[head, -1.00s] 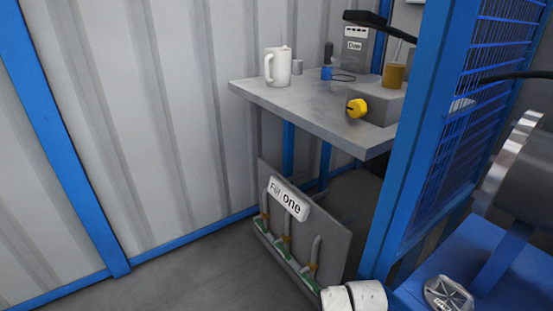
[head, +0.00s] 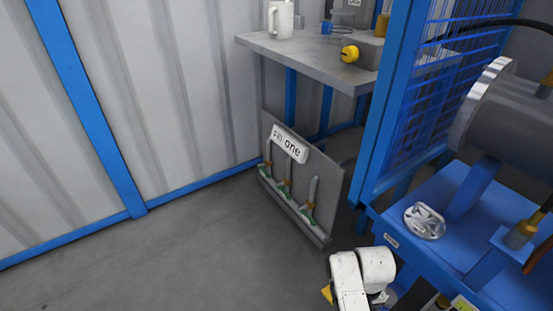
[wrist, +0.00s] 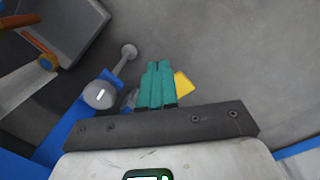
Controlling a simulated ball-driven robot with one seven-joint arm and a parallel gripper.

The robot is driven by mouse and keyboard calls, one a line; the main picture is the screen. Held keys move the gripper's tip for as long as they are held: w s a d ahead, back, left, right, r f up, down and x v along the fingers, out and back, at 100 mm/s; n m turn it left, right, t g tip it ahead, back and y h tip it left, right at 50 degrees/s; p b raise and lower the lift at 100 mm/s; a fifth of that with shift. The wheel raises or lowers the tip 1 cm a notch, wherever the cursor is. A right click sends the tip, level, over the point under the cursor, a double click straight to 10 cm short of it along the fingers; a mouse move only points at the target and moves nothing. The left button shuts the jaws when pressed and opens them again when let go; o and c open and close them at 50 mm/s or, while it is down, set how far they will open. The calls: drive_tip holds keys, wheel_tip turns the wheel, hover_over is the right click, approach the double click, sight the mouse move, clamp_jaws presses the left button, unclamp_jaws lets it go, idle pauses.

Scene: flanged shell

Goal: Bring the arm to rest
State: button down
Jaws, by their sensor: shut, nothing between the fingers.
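My gripper (wrist: 158,68) shows in the wrist view with its two teal fingers pressed together and nothing between them. It hangs over grey floor. A small yellow piece (wrist: 184,84) shows just right of the fingers; I cannot tell whether it touches them. In the head view my white arm is at the bottom, right of centre, close to the blue stand (head: 450,225). My fingers cannot be made out there.
A grey panel with a label and several hooked pipes (head: 325,190) leans below the grey table (head: 310,50). A round-ended lever (wrist: 100,95) is left of my fingers. Floor at left is clear.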

drive_tip(key=s+d, duration=0.5)
drive_tip(key=s, duration=0.1)
drive_tip(key=s+d+r+m+t, duration=0.1)
drive_tip(key=s+r, duration=0.3)
drive_tip(key=s, duration=0.5)
drive_tip(key=s+r+t, duration=0.1)
drive_tip(key=s+r, duration=0.3)
drive_tip(key=s, duration=0.6)
wheel_tip(320, 180, up, 36)
drive_tip(key=p, duration=3.5)
drive_tip(key=shift+f, duration=0.25)
